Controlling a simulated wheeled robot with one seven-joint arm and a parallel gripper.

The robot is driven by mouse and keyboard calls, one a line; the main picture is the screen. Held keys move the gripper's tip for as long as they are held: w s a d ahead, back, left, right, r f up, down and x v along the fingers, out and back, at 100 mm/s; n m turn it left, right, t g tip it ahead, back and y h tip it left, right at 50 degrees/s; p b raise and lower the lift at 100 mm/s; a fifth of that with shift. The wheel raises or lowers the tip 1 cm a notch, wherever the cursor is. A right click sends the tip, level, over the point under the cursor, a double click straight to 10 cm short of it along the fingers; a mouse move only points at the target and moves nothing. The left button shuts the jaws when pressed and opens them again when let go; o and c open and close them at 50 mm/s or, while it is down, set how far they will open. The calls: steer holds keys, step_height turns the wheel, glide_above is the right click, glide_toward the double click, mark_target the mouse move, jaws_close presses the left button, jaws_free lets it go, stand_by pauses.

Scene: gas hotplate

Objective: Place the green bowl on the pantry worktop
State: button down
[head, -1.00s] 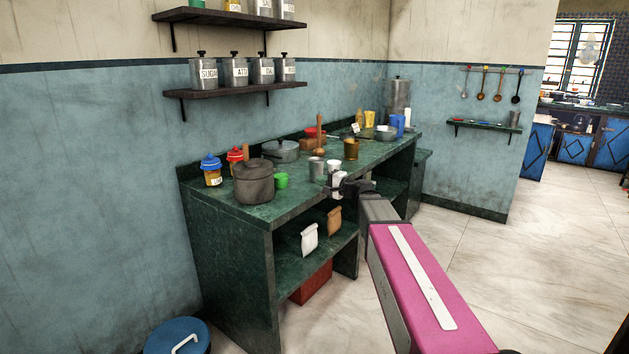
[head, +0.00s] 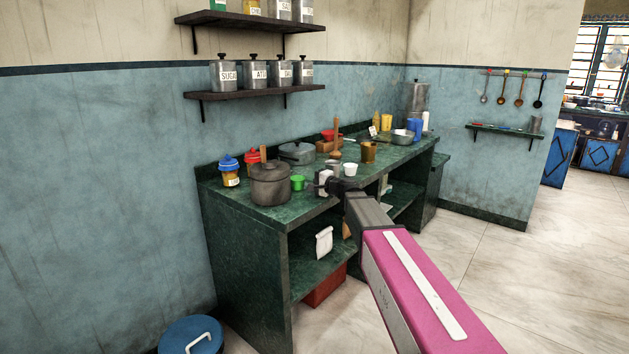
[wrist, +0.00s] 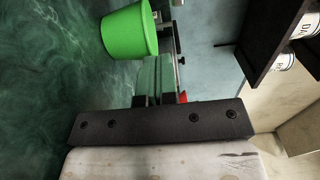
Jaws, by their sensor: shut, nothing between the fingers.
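The green bowl (head: 298,183) looks like a small, deep bright green cup. It stands on the dark green worktop (head: 268,221), just right of the big lidded pot. In the wrist view, the green bowl (wrist: 130,33) is close, beyond the fingertips and to their left, and the view is rolled sideways. My gripper (head: 318,184) is just right of the bowl in the head view, near the worktop's front edge. Its fingers (wrist: 153,100) are shut and empty, apart from the bowl. Whether this worktop is the pantry one I cannot tell.
A dark lidded pot (head: 270,185) stands left of the bowl. Wall shelves (head: 255,92) hang above. A blue-lidded bin (head: 192,336) is on the floor; the floor at right is clear.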

mark_target(297, 181)
steer(key=shift+a, duration=0.1)
steer(key=shift+s+a, duration=0.15)
steer(key=shift+a, duration=1.05)
